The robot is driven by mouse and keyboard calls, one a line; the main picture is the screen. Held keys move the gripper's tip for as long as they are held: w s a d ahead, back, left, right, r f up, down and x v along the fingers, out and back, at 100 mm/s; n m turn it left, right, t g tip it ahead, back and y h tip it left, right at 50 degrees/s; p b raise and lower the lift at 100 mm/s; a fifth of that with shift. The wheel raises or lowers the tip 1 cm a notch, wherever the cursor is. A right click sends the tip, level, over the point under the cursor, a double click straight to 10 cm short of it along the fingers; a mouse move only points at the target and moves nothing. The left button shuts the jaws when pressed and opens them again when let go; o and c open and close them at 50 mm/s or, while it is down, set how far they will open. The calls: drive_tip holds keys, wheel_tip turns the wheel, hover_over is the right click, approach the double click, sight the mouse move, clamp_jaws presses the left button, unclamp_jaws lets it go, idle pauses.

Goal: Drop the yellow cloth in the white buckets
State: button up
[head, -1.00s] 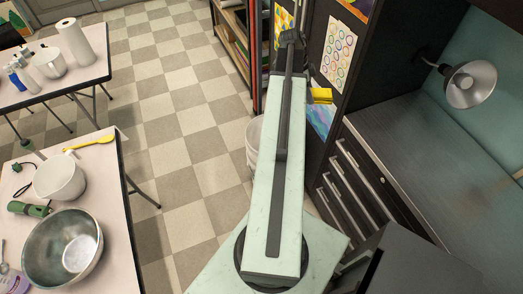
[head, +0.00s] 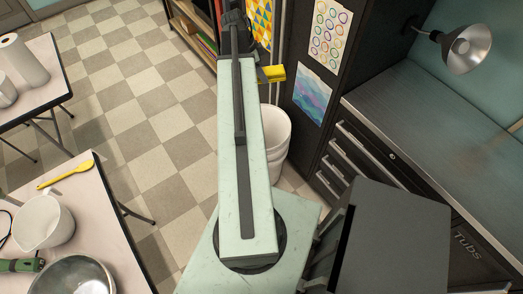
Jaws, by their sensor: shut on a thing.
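The yellow cloth (head: 273,73) looks like a small folded yellow block just right of my arm's far end. My gripper (head: 261,76) is mostly hidden behind my pale green arm; it is shut on the cloth and holds it up off the floor. The white buckets (head: 277,138) stand on the floor right of my arm, against the dark cabinet. They look stacked, and my arm covers their left side. The cloth shows above their rim in the picture, apart from it.
A dark cabinet (head: 304,55) with pinned drawings stands right of the buckets, beside a drawer counter (head: 420,130) with a lamp (head: 463,48). At left are tables (head: 80,215) with bowls and a yellow spoon (head: 66,175). The checkered floor (head: 140,110) between is clear.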

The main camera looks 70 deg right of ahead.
drive_tip(key=d+f+n+b, duration=0.1)
drive_tip(key=d+f+b, duration=0.2)
drive_tip(key=f+b, duration=1.3)
drive_tip(key=w+d+f+n+b, duration=0.1)
drive_tip(key=d+f+b, duration=0.1)
drive_tip(key=f+b, duration=1.4)
wheel_tip(320, 180, down, 3)
drive_tip(key=shift+w+d+f+t+h, duration=0.15)
drive_tip(key=shift+d+t+h, duration=0.15)
drive_tip(key=shift+d, duration=0.1)
drive_tip(key=shift+f+b, duration=0.1)
drive_tip(key=shift+b, duration=0.25)
wheel_tip(320, 180, down, 6)
drive_tip(key=b, duration=0.5)
drive_tip(key=shift+b, duration=0.4)
drive_tip(key=o, duration=1.3)
drive_tip(key=shift+c, duration=0.2)
drive_tip(key=shift+r, duration=0.25)
